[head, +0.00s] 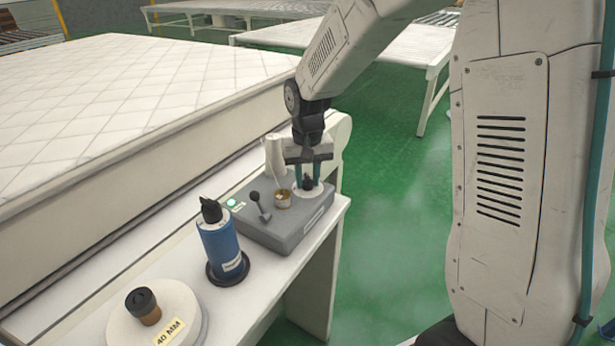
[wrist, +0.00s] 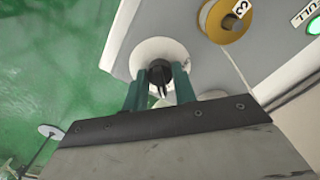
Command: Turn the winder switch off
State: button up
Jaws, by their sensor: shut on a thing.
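The winder is a grey box (head: 285,232) on a white bench. Its switch is a black knob (head: 308,183) on a round white plate at the box's right end; the knob also shows in the wrist view (wrist: 160,74) in front of the white plate (wrist: 150,52). My gripper (head: 308,180) points down over the plate, its two teal fingers on either side of the knob. In the wrist view my gripper (wrist: 158,82) is shut on the knob. The knob's exact setting is partly hidden by the fingers.
On the box are a brass spool (head: 283,199), a black-balled lever (head: 260,207) and a lit green lamp (head: 231,203). A blue canister (head: 220,248) and a white disc marked 40 MM (head: 180,310) stand nearer on the bench. A quilted mattress (head: 140,90) lies left.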

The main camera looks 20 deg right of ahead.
jog(key=shift+n, duration=0.4)
jog(key=n, duration=0.3)
jog(key=shift+n, duration=0.3)
jog(key=n, duration=0.4)
jog(key=shift+n, duration=0.3)
jog(key=n, duration=0.4)
jog(key=shift+n, duration=2.5)
jog(key=o, duration=1)
